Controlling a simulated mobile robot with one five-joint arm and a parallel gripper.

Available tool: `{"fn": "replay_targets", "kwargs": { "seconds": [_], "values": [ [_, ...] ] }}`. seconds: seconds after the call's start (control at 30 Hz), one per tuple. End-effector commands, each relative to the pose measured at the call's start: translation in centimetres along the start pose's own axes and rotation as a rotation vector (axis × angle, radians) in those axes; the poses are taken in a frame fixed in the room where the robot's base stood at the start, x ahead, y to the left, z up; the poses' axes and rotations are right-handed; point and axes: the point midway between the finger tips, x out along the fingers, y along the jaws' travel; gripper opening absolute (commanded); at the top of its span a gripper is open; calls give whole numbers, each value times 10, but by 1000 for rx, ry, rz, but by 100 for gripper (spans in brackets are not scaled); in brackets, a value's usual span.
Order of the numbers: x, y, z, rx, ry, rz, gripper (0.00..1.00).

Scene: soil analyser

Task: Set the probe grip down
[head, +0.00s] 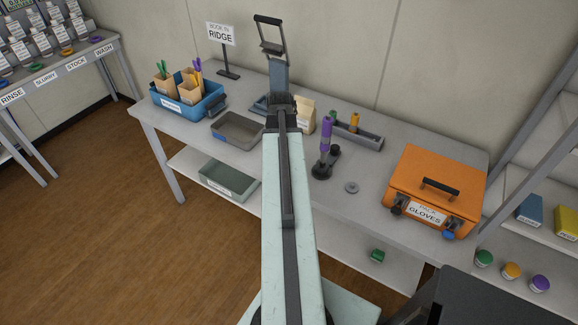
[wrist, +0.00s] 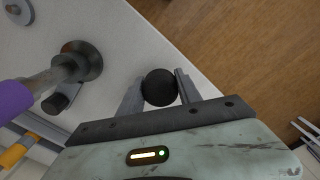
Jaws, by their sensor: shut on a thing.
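In the wrist view my gripper (wrist: 160,75) has its two grey fingers closed on either side of a black ball-shaped thing (wrist: 160,88), which I take to be the probe grip. Only its rounded end shows, and I cannot tell whether it touches anything below. Behind it is the pale tabletop, close to the front edge. In the head view my arm hides the gripper and what it holds. A purple-handled tool (head: 326,135) stands upright on a dark round foot; its purple handle (wrist: 12,97) also shows at the left of the wrist view.
A grey disc (head: 351,187) lies right of the purple tool, and an orange glove case (head: 432,170) stands farther right. A grey tray (head: 217,138) and a blue caddy (head: 196,112) are on the left. A rack (head: 365,138) stands behind. Bare tabletop shows near the front edge.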

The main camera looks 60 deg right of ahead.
Motion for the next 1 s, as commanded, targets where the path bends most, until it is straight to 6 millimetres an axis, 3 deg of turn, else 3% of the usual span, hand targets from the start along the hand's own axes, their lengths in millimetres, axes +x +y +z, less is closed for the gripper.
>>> {"fn": "replay_targets", "kwargs": {
  "seconds": [0.37,0.53,0.93,0.97,1.0],
  "values": [
    [3,28,-3,1,0,0,0],
    [40,27,-2,-2,0,0,0],
    [42,26,-3,-3,0,0,0],
    [42,26,-3,-3,0,0,44],
    [41,26,-3,-3,0,0,55]
  ]
}}
